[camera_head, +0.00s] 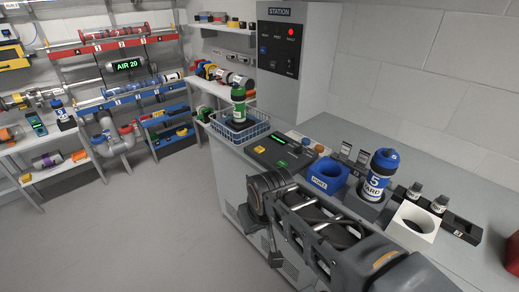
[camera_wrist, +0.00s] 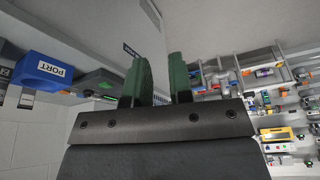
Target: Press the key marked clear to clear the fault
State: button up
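The dark station panel (camera_head: 277,50) stands at the back of the counter. Its red lamp (camera_head: 291,32) is lit above a label that seems to read FAULT. A small blue key (camera_head: 263,50) and a dark knob or key (camera_head: 289,62) sit lower on it; their small labels are not legible. A grey console (camera_head: 281,152) with a green display and small coloured keys lies on the counter. I cannot tell which key is marked clear. My gripper (camera_wrist: 161,80) shows two green fingers apart with nothing between them. It touches no key in the wrist view.
A blue PORT box (camera_head: 327,175), a blue-capped bottle (camera_head: 378,174) and a white holder (camera_head: 414,222) stand along the counter. A wire basket (camera_head: 239,130) holds a green bottle (camera_head: 239,103). Shelves of tubes fill the left. The floor (camera_head: 150,225) is clear.

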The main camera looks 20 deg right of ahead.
aim_at(258, 148)
jog(key=k, duration=0.65)
jog(key=u, duration=0.45)
jog(key=i, duration=1.75)
jog(key=z, duration=0.8)
